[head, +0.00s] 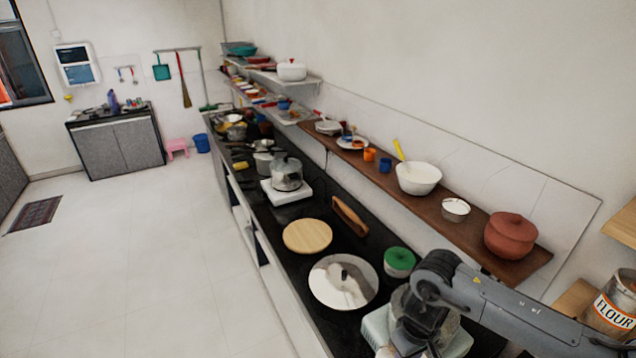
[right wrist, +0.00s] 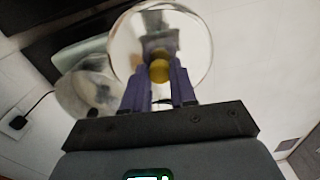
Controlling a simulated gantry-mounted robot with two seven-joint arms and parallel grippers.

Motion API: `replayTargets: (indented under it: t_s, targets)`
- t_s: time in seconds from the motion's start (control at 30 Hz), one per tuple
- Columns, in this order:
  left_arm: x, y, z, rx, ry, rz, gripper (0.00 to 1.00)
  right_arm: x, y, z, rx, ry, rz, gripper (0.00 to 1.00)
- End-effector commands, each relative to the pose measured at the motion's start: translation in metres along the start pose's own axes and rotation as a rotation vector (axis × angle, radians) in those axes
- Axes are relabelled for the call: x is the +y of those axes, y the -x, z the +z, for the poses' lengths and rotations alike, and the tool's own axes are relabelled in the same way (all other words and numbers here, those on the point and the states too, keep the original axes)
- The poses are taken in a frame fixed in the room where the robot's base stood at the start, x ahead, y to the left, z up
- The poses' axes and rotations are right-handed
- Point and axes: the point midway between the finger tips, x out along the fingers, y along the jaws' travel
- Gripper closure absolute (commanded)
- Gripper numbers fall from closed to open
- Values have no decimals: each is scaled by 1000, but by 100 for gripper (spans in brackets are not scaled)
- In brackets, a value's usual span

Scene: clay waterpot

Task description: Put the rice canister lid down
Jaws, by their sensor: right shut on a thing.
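In the right wrist view my right gripper (right wrist: 160,88) is shut on the yellow knob (right wrist: 159,70) of a round, shiny lid (right wrist: 131,47). The lid's broad face and rim show beyond the fingers. In the head view my right arm reaches in from the lower right over the near end of the black counter. No canister marked as rice can be read. My left gripper is in neither view.
A shiny round plate (head: 321,289), a wooden board (head: 307,236) and a green-lidded pot (head: 399,262) stand on the counter (head: 270,222). A flour canister (head: 612,308) is at the right.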

Motion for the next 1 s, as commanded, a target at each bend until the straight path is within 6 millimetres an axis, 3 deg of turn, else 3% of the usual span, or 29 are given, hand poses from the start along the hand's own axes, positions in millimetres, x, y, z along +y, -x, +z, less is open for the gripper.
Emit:
replayTargets:
  t_s: [0.23,0.3,0.7,1.0]
  targets:
    - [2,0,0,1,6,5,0,2,1,0,2,-389,-1,100]
    - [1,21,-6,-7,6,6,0,-1,20,9,-2,-390,-1,100]
    - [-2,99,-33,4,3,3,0,-21,77,60,-5,-387,1,100]
    - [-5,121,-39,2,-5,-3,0,-30,94,80,0,-387,-1,100]
